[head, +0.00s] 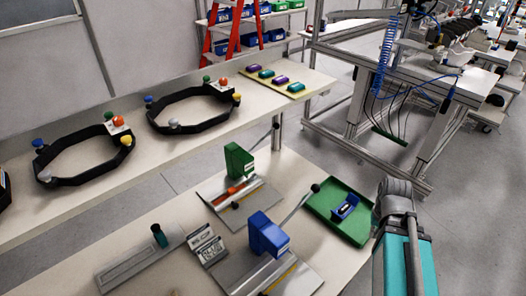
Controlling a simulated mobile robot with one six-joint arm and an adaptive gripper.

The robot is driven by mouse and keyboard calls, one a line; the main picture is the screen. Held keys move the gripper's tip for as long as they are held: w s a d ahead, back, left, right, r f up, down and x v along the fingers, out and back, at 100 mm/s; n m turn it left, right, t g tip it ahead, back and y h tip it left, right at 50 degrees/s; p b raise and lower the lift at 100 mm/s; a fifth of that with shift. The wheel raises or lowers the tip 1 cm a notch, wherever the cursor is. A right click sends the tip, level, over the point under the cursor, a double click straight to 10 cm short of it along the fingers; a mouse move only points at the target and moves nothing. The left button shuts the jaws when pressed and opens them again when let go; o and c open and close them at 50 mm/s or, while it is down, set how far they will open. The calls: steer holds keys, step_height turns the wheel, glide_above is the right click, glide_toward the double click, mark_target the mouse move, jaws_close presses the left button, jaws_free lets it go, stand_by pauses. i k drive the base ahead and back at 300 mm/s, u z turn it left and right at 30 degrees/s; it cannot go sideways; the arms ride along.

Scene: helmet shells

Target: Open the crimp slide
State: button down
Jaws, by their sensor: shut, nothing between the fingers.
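The knob stands near the right end of the plate. Beside it are a blue press block (267,236) on a grey plate and, farther back, a green press block (238,160) on another. A long lever with a dark ball end stands by each block. I cannot tell for certain which is the crimp slide. My teal and grey arm (402,250) shows at the right. My gripper is out of view.
A green tray (338,212) with a blue part lies at the right of the near table. The back bench (185,155) holds two black rings with coloured knobs.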

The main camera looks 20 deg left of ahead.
mark_target(231, 201)
steer(key=u, duration=0.4)
steer(key=k, duration=1.1)
steer(key=z, duration=0.1)
steer(key=i, duration=1.5)
steer(key=z, duration=0.05)
